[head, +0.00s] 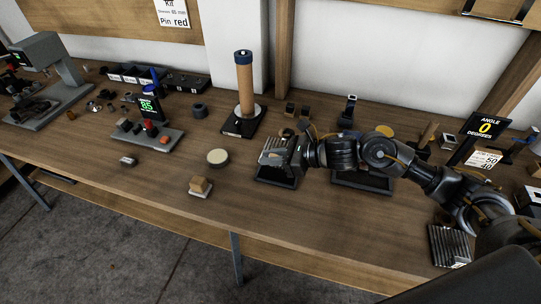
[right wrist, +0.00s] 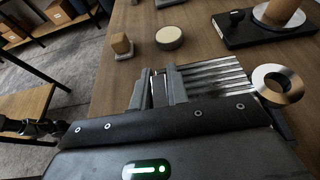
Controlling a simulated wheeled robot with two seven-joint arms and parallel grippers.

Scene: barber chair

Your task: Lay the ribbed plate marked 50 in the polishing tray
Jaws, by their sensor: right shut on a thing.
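My right gripper (head: 285,157) is shut on a silver ribbed plate (head: 272,151) over the dark tray (head: 276,182) near the middle of the bench. In the right wrist view the ribbed plate (right wrist: 212,76) lies against the fingers (right wrist: 160,88), its ribs running away from them. I cannot read a number on it, nor tell whether it touches the tray. The gripper hides part of the tray. A second ribbed plate (head: 449,245) with a small white label stands at the bench's front right. My left gripper does not show in the head view.
A round cream disc (head: 217,157) and a wooden block on a white base (head: 200,187) lie left of the tray. A tall tan cylinder (head: 244,85) stands behind on a black base. An angle display (head: 487,128) reads 0. The front middle is clear.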

